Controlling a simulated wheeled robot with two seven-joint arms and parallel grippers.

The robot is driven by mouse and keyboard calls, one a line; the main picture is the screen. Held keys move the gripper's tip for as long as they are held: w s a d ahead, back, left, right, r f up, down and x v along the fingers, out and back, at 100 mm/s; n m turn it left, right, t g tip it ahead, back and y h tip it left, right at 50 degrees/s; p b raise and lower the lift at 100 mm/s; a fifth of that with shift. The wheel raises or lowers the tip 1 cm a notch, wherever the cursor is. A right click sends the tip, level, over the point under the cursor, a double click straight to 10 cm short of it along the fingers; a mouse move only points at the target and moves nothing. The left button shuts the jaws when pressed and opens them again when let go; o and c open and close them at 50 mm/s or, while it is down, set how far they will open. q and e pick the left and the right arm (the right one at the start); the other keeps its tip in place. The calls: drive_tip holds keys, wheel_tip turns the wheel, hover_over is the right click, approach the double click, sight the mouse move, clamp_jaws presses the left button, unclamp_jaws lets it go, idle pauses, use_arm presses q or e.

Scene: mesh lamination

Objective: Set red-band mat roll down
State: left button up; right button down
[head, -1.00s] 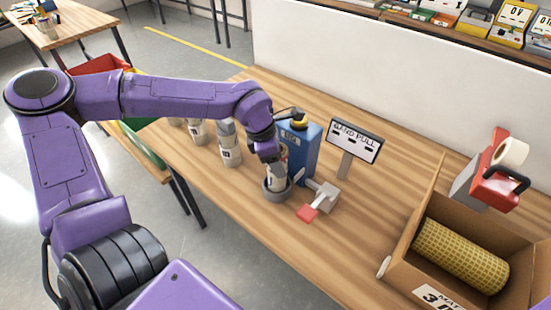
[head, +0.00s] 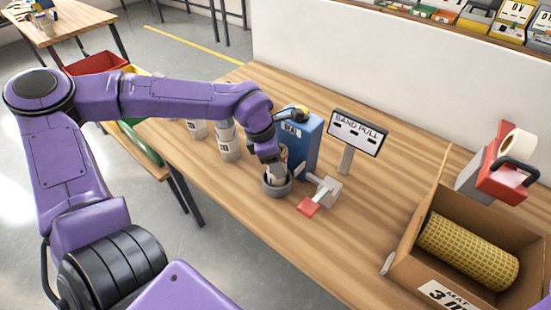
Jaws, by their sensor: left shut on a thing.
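My left gripper (head: 269,160) points down over a small round grey cup (head: 277,188) on the wooden table. It is shut on a pale roll (head: 276,174), which I take to be the red-band mat roll. Its lower end is inside the cup, and most of it is hidden by the cup wall and the gripper. No red band shows on it. Whether it touches the cup's bottom cannot be seen. My right gripper is not in view.
A blue box (head: 302,143) stands just behind the cup. A red-and-grey clamp (head: 320,194) and a sign (head: 358,133) are to the right. A cardboard box (head: 408,232) holds a yellow mat roll (head: 468,250).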

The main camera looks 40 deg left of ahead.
use_arm(q)
drive_tip(key=shift+f, duration=0.3)
drive_tip(key=o, duration=1.3)
drive_tip(key=shift+o, duration=0.2)
drive_tip(key=v, duration=1)
drive_tip(key=shift+r, duration=0.35)
